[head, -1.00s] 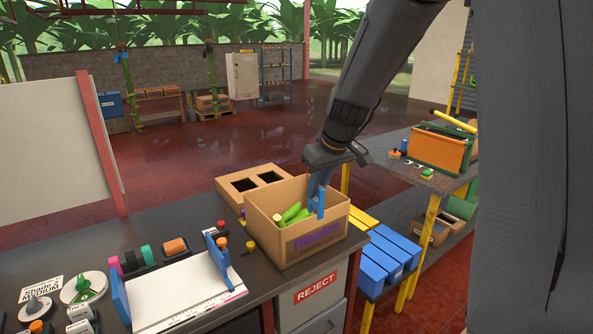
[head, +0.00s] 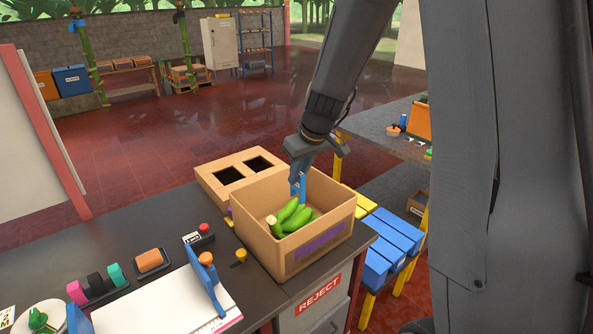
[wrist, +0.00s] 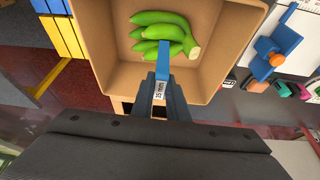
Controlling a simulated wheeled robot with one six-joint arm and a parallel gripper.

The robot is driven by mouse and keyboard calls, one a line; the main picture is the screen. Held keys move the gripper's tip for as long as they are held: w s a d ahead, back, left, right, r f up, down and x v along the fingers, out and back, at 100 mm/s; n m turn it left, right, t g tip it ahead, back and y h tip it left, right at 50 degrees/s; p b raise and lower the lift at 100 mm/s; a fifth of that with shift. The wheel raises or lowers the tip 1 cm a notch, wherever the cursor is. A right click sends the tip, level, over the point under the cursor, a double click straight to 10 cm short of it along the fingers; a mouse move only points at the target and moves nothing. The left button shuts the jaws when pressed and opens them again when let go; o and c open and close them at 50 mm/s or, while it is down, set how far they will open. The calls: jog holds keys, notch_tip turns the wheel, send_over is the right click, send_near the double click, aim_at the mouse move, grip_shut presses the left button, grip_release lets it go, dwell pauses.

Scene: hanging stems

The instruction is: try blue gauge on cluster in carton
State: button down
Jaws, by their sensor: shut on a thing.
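The carton (head: 322,247) is an open cardboard box at the bench's right end, with purple print on its front. A cluster of green bananas (head: 291,218) lies in it, its pale cut stem to the left in the head view; it also shows in the wrist view (wrist: 158,31). My gripper (head: 299,176) reaches down into the carton's far side and is shut on the blue gauge (head: 301,188). In the wrist view the gauge (wrist: 163,62) bears a white "35 mm" label and its blue end meets or overlaps the fruit; I cannot tell whether they touch.
A cardboard box with two openings (head: 233,173) stands behind the carton. A white board with a blue upright (head: 207,286), an orange block (head: 150,260) and coloured rolls lie to the left.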

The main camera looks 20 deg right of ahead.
aim_at(298, 190)
jog(key=shift+f+b, duration=2.1)
jog(key=shift+f, duration=0.75)
jog(key=shift+f+b, duration=1.45)
jog(key=shift+b, duration=0.2)
jog(key=shift+s+r, duration=0.1)
jog(key=shift+r, duration=0.05)
dwell(0.4)
jog(key=shift+f+b, duration=0.2)
jog(key=shift+b, duration=0.1)
dwell(0.3)
jog(key=shift+r, duration=0.15)
dwell(0.7)
dwell(0.4)
jog(key=shift+b, duration=0.35)
dwell(0.8)
